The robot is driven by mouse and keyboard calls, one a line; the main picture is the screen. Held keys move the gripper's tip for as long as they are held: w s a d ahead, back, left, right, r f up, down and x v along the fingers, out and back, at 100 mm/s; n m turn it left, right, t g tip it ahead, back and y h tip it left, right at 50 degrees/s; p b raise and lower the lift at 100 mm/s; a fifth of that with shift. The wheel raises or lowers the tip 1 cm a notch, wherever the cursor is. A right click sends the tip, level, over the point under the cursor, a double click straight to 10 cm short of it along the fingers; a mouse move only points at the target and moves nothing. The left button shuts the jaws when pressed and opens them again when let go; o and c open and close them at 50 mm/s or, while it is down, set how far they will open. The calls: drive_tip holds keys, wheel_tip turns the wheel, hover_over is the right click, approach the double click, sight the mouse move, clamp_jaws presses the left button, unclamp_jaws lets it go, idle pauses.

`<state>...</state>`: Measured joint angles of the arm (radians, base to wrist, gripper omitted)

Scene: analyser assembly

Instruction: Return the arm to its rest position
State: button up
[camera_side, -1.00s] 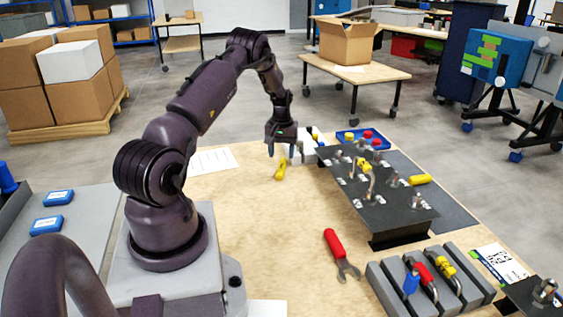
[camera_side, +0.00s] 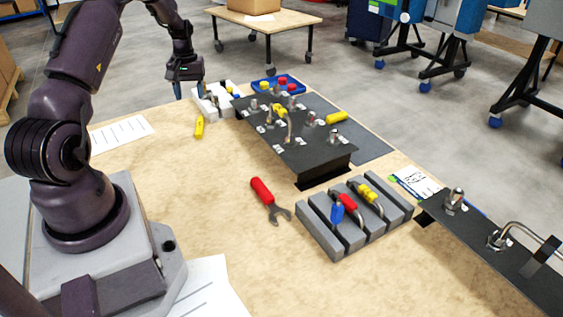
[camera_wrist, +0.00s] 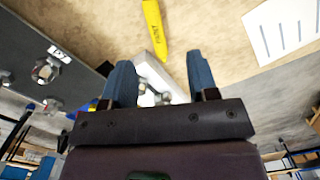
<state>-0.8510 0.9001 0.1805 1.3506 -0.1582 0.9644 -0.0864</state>
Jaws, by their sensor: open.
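My gripper (camera_side: 190,88) hangs fingers down above the far side of the wooden table, close to a white block holder (camera_side: 216,100). In the wrist view its two blue fingers (camera_wrist: 160,60) stand well apart, with nothing held between them. A yellow marker-like tool (camera_side: 200,126) lies on the table in front of the gripper. In the wrist view this yellow tool (camera_wrist: 153,28) lies beyond the fingers, and part of the white holder (camera_wrist: 150,68) shows between them. My arm reaches out bent from its base at the left.
A dark raised panel with fittings (camera_side: 335,158) stands right of the gripper, near a blue tray (camera_side: 258,88). A red-handled wrench (camera_side: 263,190) and a grey slotted rack (camera_side: 320,238) with several tools lie nearer.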

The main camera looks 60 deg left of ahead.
drive_tip(key=w+d+r+m, duration=0.2)
drive_tip(key=d+r+m, duration=0.1)
drive_tip(key=d+r, duration=0.8)
drive_tip(key=s+d+r+m+t, duration=0.2)
drive_tip(key=s+d+r+m, duration=0.1)
drive_tip(key=d, duration=0.6)
drive_tip(key=s+d+r+m+t, duration=0.2)
drive_tip(key=s+d+r+m, duration=0.1)
drive_tip(key=d, duration=0.7)
drive_tip(key=s+d+r+m+t, duration=0.1)
drive_tip(key=s+d+r+m, duration=0.2)
drive_tip(key=d, duration=0.7)
wheel_tip(320, 180, up, 2)
drive_tip(key=shift+s+r+m+t+y, duration=0.2)
drive_tip(key=shift+s+m+t+y, duration=0.15)
drive_tip(key=shift+s, duration=0.25)
